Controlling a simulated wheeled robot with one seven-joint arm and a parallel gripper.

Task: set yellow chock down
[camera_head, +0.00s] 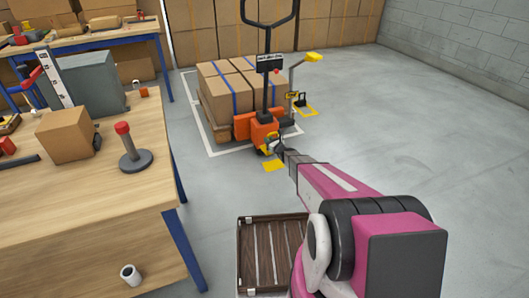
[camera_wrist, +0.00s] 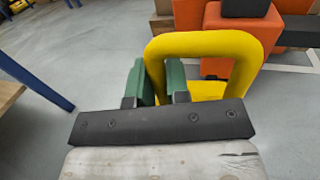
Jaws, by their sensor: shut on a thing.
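The yellow chock (camera_wrist: 205,42) shows in the wrist view as a thick loop handle with a yellow part below it. My gripper (camera_wrist: 160,78) has its green fingers shut on the left side of that loop. The head view shows my gripper (camera_head: 279,149) small, in front of the orange pallet jack (camera_head: 256,133). The chock is hard to make out there. A yellow patch (camera_head: 274,166) lies on the floor just below my gripper. I cannot tell whether the chock touches the floor.
The pallet jack stands close beyond the chock, against a pallet of strapped boxes (camera_head: 219,99). A slatted crate (camera_head: 246,258) sits nearby. A workbench (camera_head: 60,195) fills the left. Floor at right is clear.

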